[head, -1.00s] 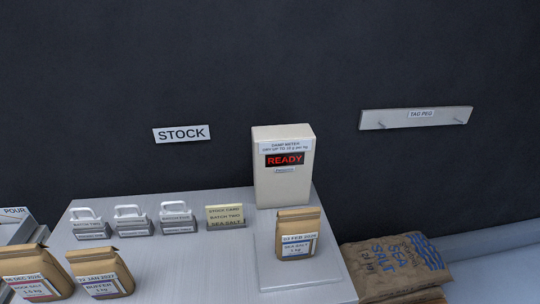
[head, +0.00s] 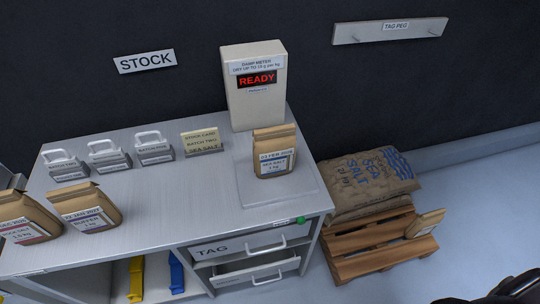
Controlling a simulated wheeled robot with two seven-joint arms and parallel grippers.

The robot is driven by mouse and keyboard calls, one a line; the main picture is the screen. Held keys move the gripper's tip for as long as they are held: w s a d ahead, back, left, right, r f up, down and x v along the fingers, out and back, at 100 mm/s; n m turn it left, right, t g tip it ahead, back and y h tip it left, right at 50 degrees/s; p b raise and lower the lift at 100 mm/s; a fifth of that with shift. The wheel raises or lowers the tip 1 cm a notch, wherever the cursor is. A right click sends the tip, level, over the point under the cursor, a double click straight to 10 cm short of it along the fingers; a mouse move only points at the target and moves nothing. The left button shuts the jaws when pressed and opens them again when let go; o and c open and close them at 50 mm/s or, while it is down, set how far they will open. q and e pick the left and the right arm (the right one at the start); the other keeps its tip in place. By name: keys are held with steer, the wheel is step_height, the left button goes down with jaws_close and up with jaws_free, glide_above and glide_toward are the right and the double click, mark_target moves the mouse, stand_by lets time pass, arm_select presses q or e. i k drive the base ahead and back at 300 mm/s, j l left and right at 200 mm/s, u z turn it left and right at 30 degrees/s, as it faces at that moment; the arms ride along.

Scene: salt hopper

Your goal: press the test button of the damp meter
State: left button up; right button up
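The damp meter (head: 238,108) is a cream upright box at the back of the grey table, against the dark wall. Its red display (head: 257,79) reads READY, with a small label below it. A kraft bag of sea salt (head: 273,152) dated FEB 2026 stands on the flat plate (head: 305,187) in front of the meter. A green button (head: 300,219) sits at the table's front right edge beside a small label (head: 283,222) too small to read. Neither gripper can be made out; only dark shapes, perhaps part of my arm, show in the lower right corner.
Two kraft bags (head: 87,207) (head: 27,218) stand at the table's left. Below are a TAG drawer (head: 240,247) and a partly open drawer (head: 255,270). A salt sack (head: 365,185) lies on a wooden pallet (head: 370,245).

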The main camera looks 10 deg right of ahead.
mark_target(302, 220)
steer(key=k+l+u, duration=0.3)
steer(key=k, duration=0.65)
steer(key=k+j+u, duration=0.1)
steer(key=k+u, duration=0.15)
steer(key=k, duration=0.7)
